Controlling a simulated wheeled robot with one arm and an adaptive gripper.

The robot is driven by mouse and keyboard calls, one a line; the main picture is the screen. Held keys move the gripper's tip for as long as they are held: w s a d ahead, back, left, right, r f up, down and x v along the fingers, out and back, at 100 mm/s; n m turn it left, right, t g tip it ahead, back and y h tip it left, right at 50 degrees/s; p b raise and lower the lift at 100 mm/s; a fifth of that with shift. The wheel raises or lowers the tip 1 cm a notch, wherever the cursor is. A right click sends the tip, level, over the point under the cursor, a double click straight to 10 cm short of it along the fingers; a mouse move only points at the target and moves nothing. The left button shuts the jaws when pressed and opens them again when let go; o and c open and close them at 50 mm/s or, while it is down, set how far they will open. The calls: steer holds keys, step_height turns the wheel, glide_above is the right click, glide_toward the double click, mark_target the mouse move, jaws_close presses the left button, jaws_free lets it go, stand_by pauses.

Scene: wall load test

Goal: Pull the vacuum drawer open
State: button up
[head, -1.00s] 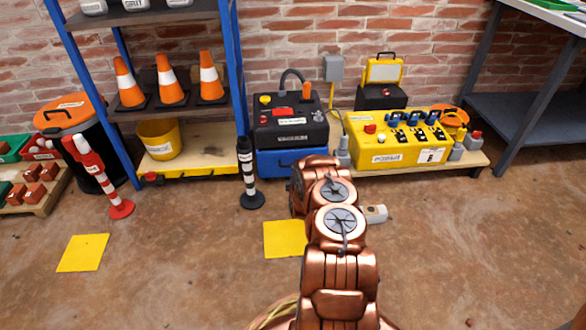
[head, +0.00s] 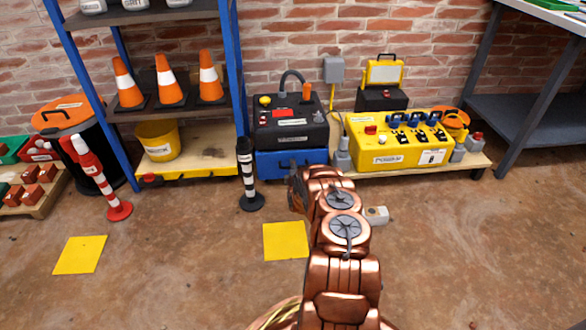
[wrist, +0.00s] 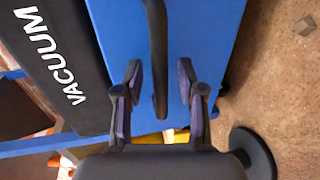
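The vacuum is a black box (head: 285,135) with a hose loop on top, against the brick wall in the head view. Below it is the blue drawer (head: 270,167), partly hidden by my arm. In the wrist view the blue drawer front (wrist: 210,25) fills the middle, next to the black face lettered VACUUM (wrist: 55,60). A dark bar handle (wrist: 158,50) runs along the drawer front. My gripper (wrist: 159,80) is open, with one finger on each side of the handle and visible gaps between. In the head view my gripper (head: 294,190) is mostly hidden by my arm.
A black-and-white post (head: 247,175) stands close left of the drawer; its round base (wrist: 252,152) shows in the wrist view. A yellow power box (head: 395,145) on a pallet is to the right. A yellow floor square (head: 285,240) lies in front.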

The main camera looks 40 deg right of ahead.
jaws_close()
steer(key=shift+a, duration=0.15)
stand_by(0.4)
